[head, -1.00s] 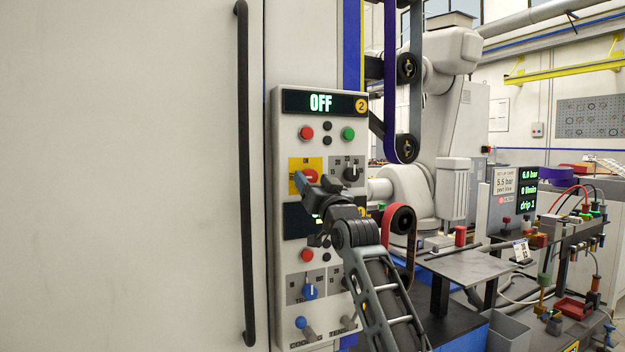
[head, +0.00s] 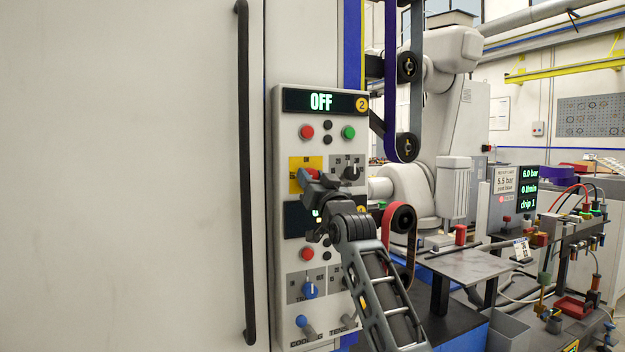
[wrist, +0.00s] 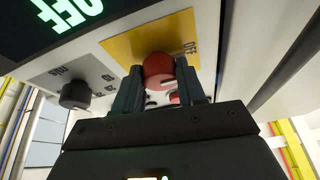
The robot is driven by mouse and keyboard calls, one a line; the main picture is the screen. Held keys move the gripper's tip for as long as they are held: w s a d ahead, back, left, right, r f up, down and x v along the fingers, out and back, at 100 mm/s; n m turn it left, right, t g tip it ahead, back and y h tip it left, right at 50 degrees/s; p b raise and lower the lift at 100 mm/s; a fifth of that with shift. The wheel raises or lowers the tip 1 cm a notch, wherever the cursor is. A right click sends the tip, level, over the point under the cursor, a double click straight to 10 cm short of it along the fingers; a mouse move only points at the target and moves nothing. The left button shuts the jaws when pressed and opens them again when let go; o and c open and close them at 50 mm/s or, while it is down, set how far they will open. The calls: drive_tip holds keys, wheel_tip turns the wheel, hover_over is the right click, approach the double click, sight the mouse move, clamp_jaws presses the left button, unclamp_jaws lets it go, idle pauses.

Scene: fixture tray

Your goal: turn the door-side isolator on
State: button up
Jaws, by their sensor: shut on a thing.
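The isolator is a red rotary knob (wrist: 160,68) on a yellow plate (wrist: 120,47), with an OFF label beside the knob in the wrist view. In the head view the knob (head: 310,174) is partly hidden by my gripper (head: 308,178). In the wrist view my gripper (wrist: 165,82) has its two dark fingers on either side of the knob, shut on it. The upper display (head: 322,101) reads OFF in green, with a yellow badge numbered 2.
A black selector knob (head: 351,173) sits right of the isolator. Red (head: 307,132) and green (head: 348,133) buttons are above. A second display (head: 298,220) is partly hidden by my arm. A blue knob (head: 310,290) sits lower. A long black door handle (head: 244,180) stands left.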

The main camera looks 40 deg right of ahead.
drive_tip(key=shift+a+r+m+p, duration=0.1)
drive_tip(key=shift+m+p, duration=0.25)
drive_tip(key=shift+m, duration=0.05)
drive_tip(key=m+g+h+p, duration=0.1)
drive_tip(key=m+g+p, duration=0.1)
drive_tip(key=m, duration=0.4)
drive_tip(key=m+g+h+p, duration=0.2)
drive_tip(key=m, duration=0.4)
drive_tip(key=m+g+h+p, duration=0.1)
drive_tip(key=m+g+p, duration=0.1)
drive_tip(key=m, duration=0.4)
drive_tip(key=shift+a+r+g+h+p, duration=0.15)
drive_tip(key=shift+r+g+h+p, duration=0.15)
drive_tip(key=shift+p, duration=0.15)
drive_tip(key=shift+f+m+g+y+p, duration=0.15)
drive_tip(key=shift+m+g+y+p, duration=0.3)
drive_tip(key=shift+m+p, duration=0.75)
drive_tip(key=shift+m+b, duration=0.3)
drive_tip(key=shift+m, duration=0.1)
drive_tip(key=o, duration=1.1)
drive_tip(key=shift+c, duration=0.2)
